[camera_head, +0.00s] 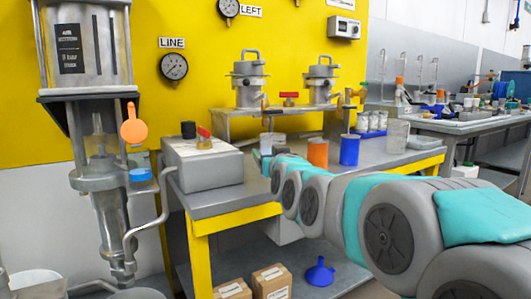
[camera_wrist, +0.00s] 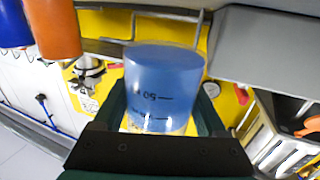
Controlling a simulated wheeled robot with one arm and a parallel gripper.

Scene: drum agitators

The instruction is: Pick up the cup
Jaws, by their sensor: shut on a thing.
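The cup (camera_wrist: 163,85) fills the middle of the wrist view. It is translucent, looks blue, and carries dark graduation marks with a "50". My gripper (camera_wrist: 160,118) is shut on it, one dark green jaw on each side. In the head view the cup shows as a pale, clear beaker (camera_head: 273,141) at the end of my arm. My gripper (camera_head: 266,160) is mostly hidden there behind my arm. Whether the cup's base touches the bench is not clear.
An orange cup (camera_head: 317,153) and a blue cup (camera_head: 349,150) stand on the workbench (camera_head: 215,198) to the right. A grey box (camera_head: 203,166) is on the left. Metal vessels stand on a shelf (camera_head: 240,116) behind. A clear beaker (camera_head: 397,135) is farther right.

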